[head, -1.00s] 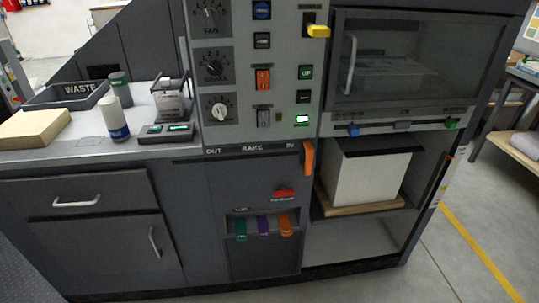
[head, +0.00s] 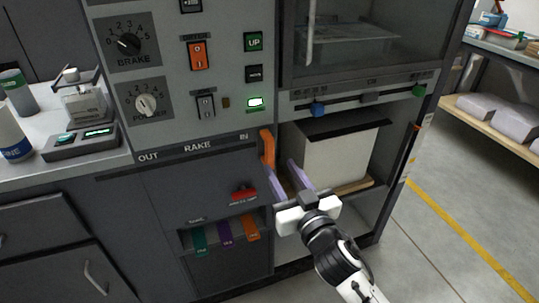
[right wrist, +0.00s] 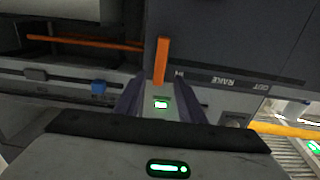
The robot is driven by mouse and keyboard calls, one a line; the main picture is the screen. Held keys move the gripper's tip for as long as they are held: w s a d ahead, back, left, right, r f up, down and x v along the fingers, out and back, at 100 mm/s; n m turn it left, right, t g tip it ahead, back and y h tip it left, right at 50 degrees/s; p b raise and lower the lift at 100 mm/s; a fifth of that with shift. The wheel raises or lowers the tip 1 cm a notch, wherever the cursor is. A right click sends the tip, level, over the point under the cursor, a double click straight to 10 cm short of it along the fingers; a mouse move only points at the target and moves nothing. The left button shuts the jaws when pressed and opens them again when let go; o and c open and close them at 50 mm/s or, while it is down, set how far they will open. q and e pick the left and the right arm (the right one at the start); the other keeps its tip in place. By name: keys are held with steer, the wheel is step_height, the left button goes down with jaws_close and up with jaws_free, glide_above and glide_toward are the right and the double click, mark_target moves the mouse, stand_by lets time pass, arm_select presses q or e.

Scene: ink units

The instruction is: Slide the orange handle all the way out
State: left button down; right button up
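The orange handle (head: 267,147) stands upright at the IN end of the rake slot (head: 190,154), below the control panel. It also shows in the right wrist view (right wrist: 161,60), just beyond my fingertips and roughly between their lines. My right gripper (head: 281,166) is open, with its two purple-grey fingers apart and pointing up toward the handle. In the right wrist view the fingers (right wrist: 158,88) have a gap between them with nothing held. The fingers look close to the handle; I cannot tell whether they touch it. My left gripper is not in view.
A white box (head: 335,158) sits on a wooden board in the open bay right of the handle. A red knob (head: 243,193) and several coloured tabs (head: 226,234) are below the slot. A slider rail with a blue knob (head: 318,109) runs above the bay.

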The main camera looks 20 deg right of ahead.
mark_target(271, 153)
steer(key=w, duration=0.9)
steer(key=shift+a, duration=0.15)
steer(key=shift+f, duration=0.1)
jaws_close()
